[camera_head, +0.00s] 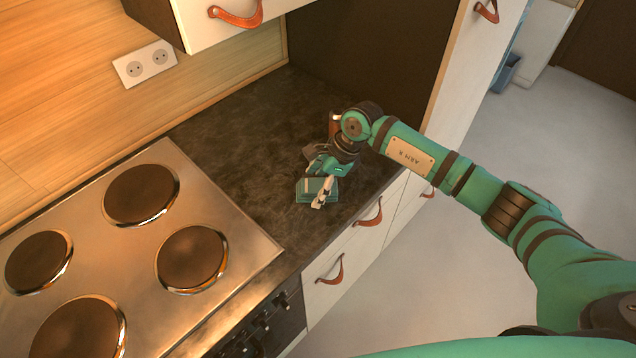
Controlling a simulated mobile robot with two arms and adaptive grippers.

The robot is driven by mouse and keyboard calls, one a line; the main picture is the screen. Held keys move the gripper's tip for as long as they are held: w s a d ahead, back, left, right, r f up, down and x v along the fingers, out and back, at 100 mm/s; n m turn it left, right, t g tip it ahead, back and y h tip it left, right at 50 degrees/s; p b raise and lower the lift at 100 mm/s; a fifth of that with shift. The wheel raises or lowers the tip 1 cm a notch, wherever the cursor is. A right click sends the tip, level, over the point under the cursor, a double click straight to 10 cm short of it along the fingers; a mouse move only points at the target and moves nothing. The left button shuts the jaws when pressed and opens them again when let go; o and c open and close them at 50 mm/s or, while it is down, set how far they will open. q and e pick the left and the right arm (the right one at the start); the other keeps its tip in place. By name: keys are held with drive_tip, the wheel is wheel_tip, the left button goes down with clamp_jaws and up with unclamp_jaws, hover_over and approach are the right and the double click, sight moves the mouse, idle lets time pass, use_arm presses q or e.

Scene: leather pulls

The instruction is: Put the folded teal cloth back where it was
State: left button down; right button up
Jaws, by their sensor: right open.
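The folded teal cloth (309,190) lies on the dark countertop, near its front edge and to the right of the stove. My right gripper (321,186) is at the cloth, reaching down over it from behind and above. Its jaws are open, with one pale fingertip over the cloth's right part. The gripper hides some of the cloth's back and right side. I cannot tell whether the fingers touch it. My left gripper is not in view.
A stove (120,260) with several round hotplates fills the left. The dark countertop (235,140) is clear behind the cloth. A tall panel (360,55) bounds it at the back right. An upper cabinet (230,15) overhangs at the top. Drawers (350,250) with leather pulls are below.

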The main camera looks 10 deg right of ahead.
drive_tip(key=shift+r, duration=0.15)
drive_tip(key=b+v, duration=0.4)
drive_tip(key=v, duration=0.7)
drive_tip(key=shift+d+r, duration=0.2)
drive_tip(key=shift+r, duration=0.2)
